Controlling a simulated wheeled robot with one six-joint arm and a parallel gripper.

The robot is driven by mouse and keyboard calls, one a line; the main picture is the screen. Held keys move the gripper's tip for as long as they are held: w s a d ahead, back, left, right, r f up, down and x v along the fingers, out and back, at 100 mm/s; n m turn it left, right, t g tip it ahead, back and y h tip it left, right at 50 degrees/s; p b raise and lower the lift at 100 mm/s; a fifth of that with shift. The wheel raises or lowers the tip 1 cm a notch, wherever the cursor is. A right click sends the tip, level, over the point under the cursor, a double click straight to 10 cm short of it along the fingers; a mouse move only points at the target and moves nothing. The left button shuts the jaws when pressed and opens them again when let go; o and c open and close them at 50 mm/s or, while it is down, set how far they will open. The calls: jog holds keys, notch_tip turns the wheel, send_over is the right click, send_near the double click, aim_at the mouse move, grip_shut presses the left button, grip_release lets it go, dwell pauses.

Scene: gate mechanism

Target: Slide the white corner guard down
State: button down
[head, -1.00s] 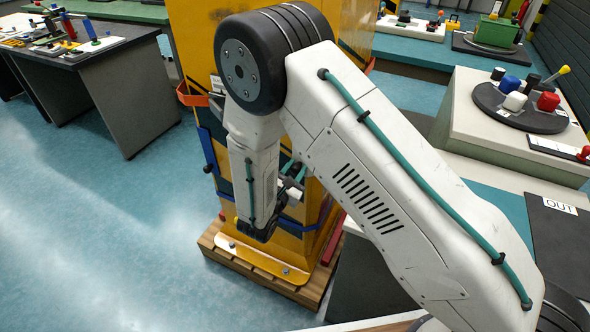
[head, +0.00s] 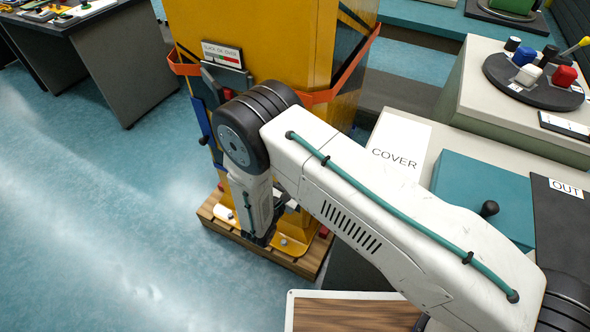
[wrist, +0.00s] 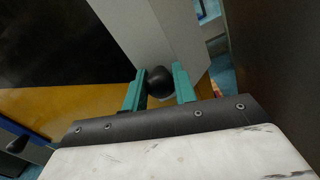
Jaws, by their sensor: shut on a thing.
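In the wrist view, the teal fingers of my gripper (wrist: 158,88) stand on either side of a round black knob (wrist: 159,80) and are shut on it. A pale grey-white panel (wrist: 150,32) rises behind the knob; it looks like the white corner guard. In the head view, my gripper (head: 258,238) hangs low beside the yellow cabinet (head: 290,40), near its foot. My own arm hides the knob and most of the guard there, so the guard's height cannot be read.
The cabinet stands on a wooden pallet (head: 312,262). An orange band (head: 318,97) and a slider sign (head: 222,53) are higher up. A counter with a COVER label (head: 395,150) and a teal box (head: 480,195) lies at right.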

jog(key=shift+s+f, duration=0.1)
jog(key=shift+f, duration=0.2)
jog(key=c, duration=1.1)
grip_release()
jog(key=v, duration=0.7)
jog(key=shift+s+a, duration=0.2)
jog(key=shift+s, duration=0.15)
